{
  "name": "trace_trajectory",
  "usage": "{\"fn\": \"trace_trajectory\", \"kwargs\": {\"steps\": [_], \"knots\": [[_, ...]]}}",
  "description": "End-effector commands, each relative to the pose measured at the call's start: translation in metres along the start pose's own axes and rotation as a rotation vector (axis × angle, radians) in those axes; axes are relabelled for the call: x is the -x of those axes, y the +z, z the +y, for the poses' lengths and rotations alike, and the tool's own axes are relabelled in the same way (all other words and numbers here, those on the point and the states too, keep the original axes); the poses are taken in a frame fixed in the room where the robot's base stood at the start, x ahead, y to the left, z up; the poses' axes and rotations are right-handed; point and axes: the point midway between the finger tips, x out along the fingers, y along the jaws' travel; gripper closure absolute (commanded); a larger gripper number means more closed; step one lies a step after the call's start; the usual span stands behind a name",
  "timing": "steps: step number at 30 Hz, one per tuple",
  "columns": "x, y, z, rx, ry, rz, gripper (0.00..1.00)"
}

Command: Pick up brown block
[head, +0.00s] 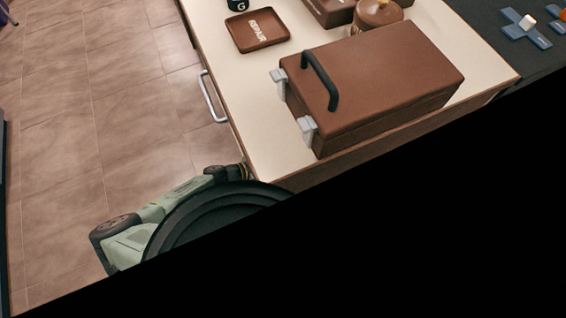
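A large brown case (385,82) with a black handle and two grey latches lies on the cream-topped counter. It is the biggest brown, block-shaped thing in view. A smaller brown box (327,10) stands behind it, cut by the top edge of the picture. I cannot tell which of these, if either, is the brown block. I see no gripper in the head view. A black area covers the lower right and hides whatever is there.
A brown tray (243,42) with white lettering, a dark cup (238,4) and a round brown lidded pot (377,17) share the counter (228,83). A blue cross-shaped piece (525,24) lies on the dark surface at right. A green-and-black object (150,215) is by the counter's near corner.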

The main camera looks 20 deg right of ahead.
Motion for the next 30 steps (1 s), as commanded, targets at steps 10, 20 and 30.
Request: {"fn": "trace_trajectory", "kwargs": {"steps": [10,20,30], "knots": [[0.0003,0.0002,0.0,0.0,0.0,0.0,0.58],[0.0004,0.0002,0.0,0.0,0.0,0.0,0.8],[0.0005,0.0003,0.0001,0.0,0.0,0.0,0.89]]}}
